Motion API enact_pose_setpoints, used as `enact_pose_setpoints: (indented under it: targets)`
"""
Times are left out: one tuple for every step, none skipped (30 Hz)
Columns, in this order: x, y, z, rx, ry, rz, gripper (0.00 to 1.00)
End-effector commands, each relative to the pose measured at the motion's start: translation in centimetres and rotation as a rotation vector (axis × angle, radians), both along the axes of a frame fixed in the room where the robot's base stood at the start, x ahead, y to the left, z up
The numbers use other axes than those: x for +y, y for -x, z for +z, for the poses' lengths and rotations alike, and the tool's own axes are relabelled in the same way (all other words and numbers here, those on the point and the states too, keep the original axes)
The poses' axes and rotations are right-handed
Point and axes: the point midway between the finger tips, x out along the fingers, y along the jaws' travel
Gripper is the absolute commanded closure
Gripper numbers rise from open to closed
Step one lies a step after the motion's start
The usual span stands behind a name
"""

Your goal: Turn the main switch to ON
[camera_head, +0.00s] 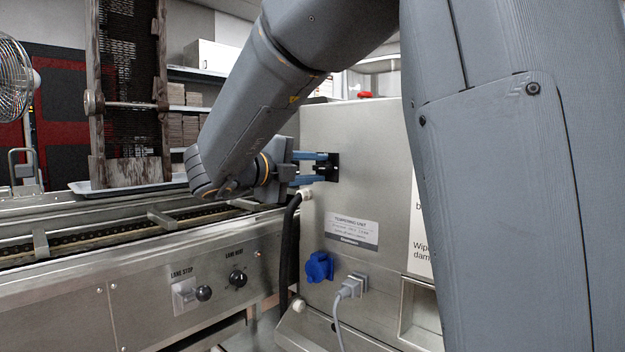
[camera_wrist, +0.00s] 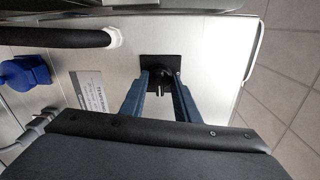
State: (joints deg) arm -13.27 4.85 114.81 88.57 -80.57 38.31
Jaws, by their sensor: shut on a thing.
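The main switch is a black knob on a square black plate on the steel side of the tempering unit (camera_head: 350,130). The switch (camera_head: 334,166) shows at the fingertips in the head view, and its plate and knob (camera_wrist: 161,70) show at the upper middle of the wrist view. My gripper (camera_head: 322,168) reaches it from the left with two blue fingers. In the wrist view my gripper (camera_wrist: 161,80) has one finger on each side of the knob and is shut on it. The fingers partly hide the plate, and I cannot read any ON or OFF marking.
Below the switch are a black hose (camera_head: 289,240), a blue socket (camera_head: 319,267) and a grey plug (camera_head: 352,287) with its cable.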

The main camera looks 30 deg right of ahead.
Motion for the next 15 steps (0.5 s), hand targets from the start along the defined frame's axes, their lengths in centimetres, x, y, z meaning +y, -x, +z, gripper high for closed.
enact_pose_setpoints:
  targets:
    - [-0.01, 0.05, -0.38, -0.010, -0.009, -0.002, 0.94]
    - [-0.01, 0.06, -0.37, -0.018, -0.012, -0.002, 0.94]
    - [-0.01, 0.08, -0.36, -0.026, -0.015, -0.002, 0.94]
    - [-0.01, 0.08, -0.35, -0.032, -0.017, -0.003, 0.94]
    - [-0.01, 0.08, -0.34, -0.036, -0.019, -0.002, 0.94]
    - [-0.01, 0.08, -0.33, -0.041, -0.022, -0.002, 0.94]
    - [-0.01, 0.08, -0.32, -0.043, -0.023, -0.002, 0.94]
    - [-0.02, 0.09, -0.31, -0.046, -0.024, -0.002, 0.94]
    - [-0.01, 0.10, -0.30, -0.048, -0.025, -0.002, 0.94]
    - [-0.01, 0.10, -0.30, -0.049, -0.025, -0.003, 0.94]
    - [-0.01, 0.10, -0.29, -0.050, -0.026, -0.003, 0.94]
    - [-0.01, 0.10, -0.28, -0.050, -0.026, -0.003, 0.94]
    - [-0.01, 0.10, -0.28, -0.050, -0.026, -0.003, 0.94]
    - [-0.02, 0.11, -0.28, -0.050, -0.026, -0.003, 0.94]
    - [-0.02, 0.11, -0.27, -0.050, -0.026, -0.003, 0.94]
